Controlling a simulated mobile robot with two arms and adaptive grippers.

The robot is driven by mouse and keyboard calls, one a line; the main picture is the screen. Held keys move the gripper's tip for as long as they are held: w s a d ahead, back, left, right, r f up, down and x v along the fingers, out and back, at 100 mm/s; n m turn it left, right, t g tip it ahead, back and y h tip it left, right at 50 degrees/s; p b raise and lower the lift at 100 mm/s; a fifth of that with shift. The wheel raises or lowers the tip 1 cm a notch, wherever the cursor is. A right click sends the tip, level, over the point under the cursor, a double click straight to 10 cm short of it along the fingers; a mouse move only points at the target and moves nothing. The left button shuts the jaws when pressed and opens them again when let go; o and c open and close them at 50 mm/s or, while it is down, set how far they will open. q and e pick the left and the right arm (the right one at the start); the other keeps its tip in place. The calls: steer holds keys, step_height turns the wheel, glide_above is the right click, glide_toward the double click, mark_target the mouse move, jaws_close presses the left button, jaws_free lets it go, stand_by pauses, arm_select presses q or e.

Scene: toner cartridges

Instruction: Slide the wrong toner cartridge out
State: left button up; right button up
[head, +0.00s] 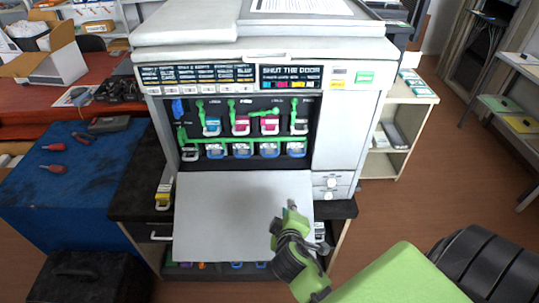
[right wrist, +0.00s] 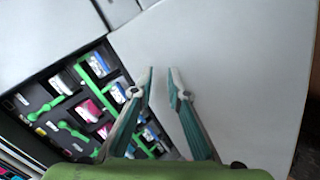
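The printer (head: 345,130) stands with its front door (head: 235,205) folded down, showing a row of toner cartridges. From left they look cyan (head: 212,126), magenta (head: 241,125), magenta (head: 270,125) and black (head: 300,127). Green levers or bars lie around them. My right gripper (head: 290,207) is in front of the door's right part, below and apart from the cartridges. In the right wrist view its fingers (right wrist: 162,76) are parted, with nothing between them; magenta cartridges also show there (right wrist: 87,110). My left gripper is out of view.
A yellow-and-white cartridge-like item (head: 163,195) sits on the dark stand (head: 135,210) left of the door. A blue-topped workbench (head: 40,185) with red-handled tools is at left. A white shelf (head: 405,130) is at right. Open floor lies at right.

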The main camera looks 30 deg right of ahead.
steer(key=w+d+r+n+t+h, duration=0.1)
steer(key=w+r+n+t+h, duration=0.15)
steer(key=w+r, duration=0.45)
steer(key=n+t, duration=0.3)
steer(key=n, duration=0.1)
glide_toward(270, 132)
steer(key=x, duration=1)
steer(key=shift+f, duration=0.25)
steer(key=shift+c, duration=0.3)
jaws_close()
